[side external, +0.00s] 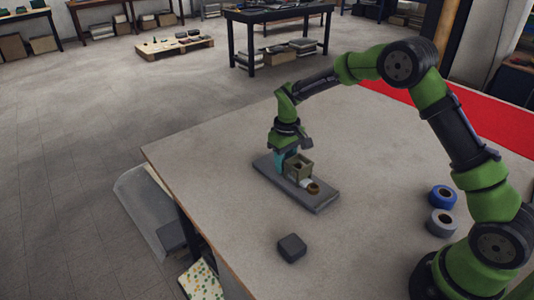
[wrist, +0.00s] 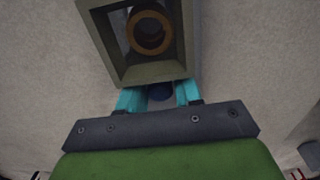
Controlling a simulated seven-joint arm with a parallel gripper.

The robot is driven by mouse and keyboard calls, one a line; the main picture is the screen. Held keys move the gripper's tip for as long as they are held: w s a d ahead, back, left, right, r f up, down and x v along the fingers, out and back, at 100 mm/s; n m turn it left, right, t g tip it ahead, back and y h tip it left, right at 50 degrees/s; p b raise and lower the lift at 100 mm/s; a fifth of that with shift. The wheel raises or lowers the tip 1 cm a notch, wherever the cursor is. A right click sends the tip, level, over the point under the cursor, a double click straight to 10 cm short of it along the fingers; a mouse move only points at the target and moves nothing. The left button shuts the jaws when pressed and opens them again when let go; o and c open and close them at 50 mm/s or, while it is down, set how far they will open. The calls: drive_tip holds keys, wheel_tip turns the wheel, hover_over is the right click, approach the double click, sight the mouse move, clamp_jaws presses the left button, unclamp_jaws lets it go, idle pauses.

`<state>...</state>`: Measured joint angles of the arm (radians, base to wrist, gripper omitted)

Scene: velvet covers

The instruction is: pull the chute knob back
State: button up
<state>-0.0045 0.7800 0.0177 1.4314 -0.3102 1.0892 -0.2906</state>
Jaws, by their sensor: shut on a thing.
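The chute is an open-topped, beige-grey box (side external: 301,164) on a flat grey base plate (side external: 322,202) on the table. A white piece with a brass-coloured ring (side external: 314,188) sits at its front in the side view. In the wrist view, I look into the box (wrist: 188,72) and see a brass-coloured ring (wrist: 149,32) within its frame. My gripper (side external: 280,162) points down at the box's far side, its teal fingers low over the plate. In the wrist view my gripper (wrist: 160,96) is shut on a dark blue knob (wrist: 161,92) beside the box wall. The knob is mostly hidden.
A dark grey block (side external: 291,248) lies nearer the camera on the table (side external: 215,165). A blue tape roll (side external: 442,196) and a grey tape roll (side external: 441,222) lie at the right by my arm's base. The table left of the plate is clear.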

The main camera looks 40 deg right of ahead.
sight(268, 158)
drive_tip(key=shift+w+a, duration=0.15)
drive_tip(key=shift+w, duration=3.55)
drive_tip(key=o, duration=1.5)
wheel_tip(268, 158, up, 7)
drive_tip(key=shift+r, duration=0.1)
